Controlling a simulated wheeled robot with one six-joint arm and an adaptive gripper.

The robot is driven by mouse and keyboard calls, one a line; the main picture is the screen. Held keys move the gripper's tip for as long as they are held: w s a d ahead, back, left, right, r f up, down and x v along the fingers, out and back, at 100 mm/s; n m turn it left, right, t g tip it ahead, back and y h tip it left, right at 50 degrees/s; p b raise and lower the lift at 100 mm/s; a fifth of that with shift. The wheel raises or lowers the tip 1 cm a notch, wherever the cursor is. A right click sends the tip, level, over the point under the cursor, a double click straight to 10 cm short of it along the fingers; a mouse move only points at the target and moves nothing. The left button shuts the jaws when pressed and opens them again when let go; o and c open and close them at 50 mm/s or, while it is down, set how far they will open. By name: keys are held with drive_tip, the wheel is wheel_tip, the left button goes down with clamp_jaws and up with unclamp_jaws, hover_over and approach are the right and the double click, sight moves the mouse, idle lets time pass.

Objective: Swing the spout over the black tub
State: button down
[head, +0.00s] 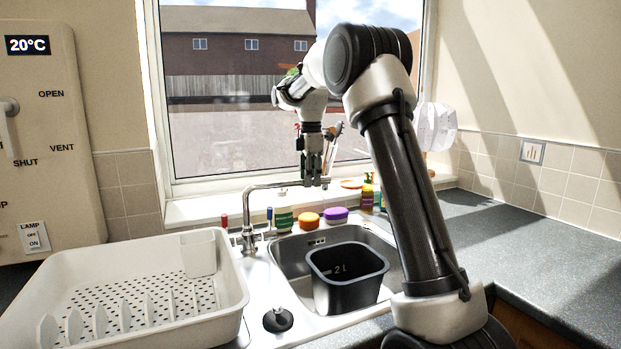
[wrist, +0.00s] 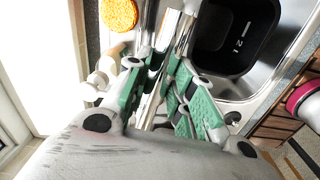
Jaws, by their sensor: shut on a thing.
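The chrome spout (head: 265,186) rises from the tap base behind the sink and reaches right, towards the window side of the basin. My gripper (head: 314,180) points down and is shut on the spout near its free end. In the wrist view the spout (wrist: 171,43) runs between the green-padded fingers of my gripper (wrist: 165,85). The black tub (head: 347,300), marked 2 L, stands upright in the sink, lower and nearer than the spout end. In the wrist view the tub (wrist: 207,68) lies to the right of the spout, not under it.
A white dish rack (head: 215,325) fills the left side. A green pot (head: 284,219), an orange sponge (head: 308,220) and a purple one (head: 336,216) line the sink's back edge. Bottles (head: 367,194) stand at the sill. The right worktop (head: 520,245) is clear.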

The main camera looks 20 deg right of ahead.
drive_tip(key=s+a+m, duration=0.4)
drive_tip(key=s+m, duration=0.2)
drive_tip(key=s, duration=0.4)
drive_tip(key=shift+s+a+m, duration=0.2)
drive_tip(key=shift+m, duration=0.1)
idle(0.4)
drive_tip(key=c, duration=1.2)
unclamp_jaws()
wheel_tip(320, 180, up, 12)
drive_tip(key=shift+s+a, duration=0.15)
